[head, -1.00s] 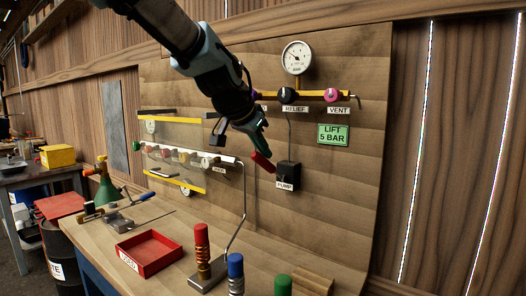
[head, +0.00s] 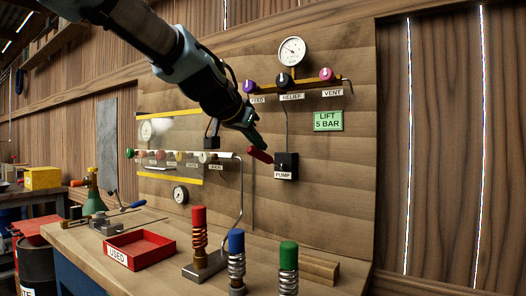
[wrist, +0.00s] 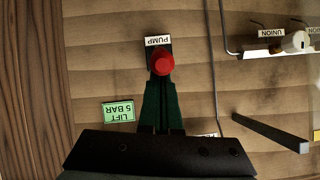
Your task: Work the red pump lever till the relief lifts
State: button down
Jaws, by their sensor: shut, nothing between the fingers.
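The red pump lever (head: 260,155) sticks out up and to the left from the black pump box (head: 286,166) on the wooden panel. My gripper (head: 262,146) is shut and empty, its green fingers just above the lever. In the wrist view the fingertips (wrist: 160,78) overlap the round red lever end (wrist: 162,62); I cannot tell whether they touch. The PUMP label shows behind it. The relief knob (head: 284,80) is dark and sits on the yellow bar under the white gauge (head: 292,52). The gauge reading is too small to tell.
A purple feed knob (head: 248,86) and a pink vent knob (head: 327,74) flank the relief. A green sign (head: 328,121) reads LIFT 5 BAR. Red, blue and green spring posts (head: 236,262) and a red tray (head: 139,262) stand on the bench. The panel right of the pump is clear.

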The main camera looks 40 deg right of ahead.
jog(key=shift+s+a+f+t+h+b, duration=0.25)
jog(key=shift+f+h+b, duration=0.5)
jog(key=shift+b, duration=2.55)
jog(key=shift+w+a+f+t+h+b, duration=0.1)
jog(key=shift+a+f+h+b, duration=0.25)
jog(key=shift+f+b, duration=1.85)
jog(key=f+h+b, duration=0.1)
jog(key=b, duration=0.8)
jog(key=f+h+b, duration=0.1)
jog(key=b, duration=0.9)
jog(key=shift+s+a+t+h, duration=0.1)
jog(key=shift+a+t+h, duration=0.15)
jog(key=shift+a+h, duration=0.05)
jog(key=shift+b, duration=0.35)
jog(key=shift+f, duration=0.3)
jog(key=shift+d+r, duration=0.1)
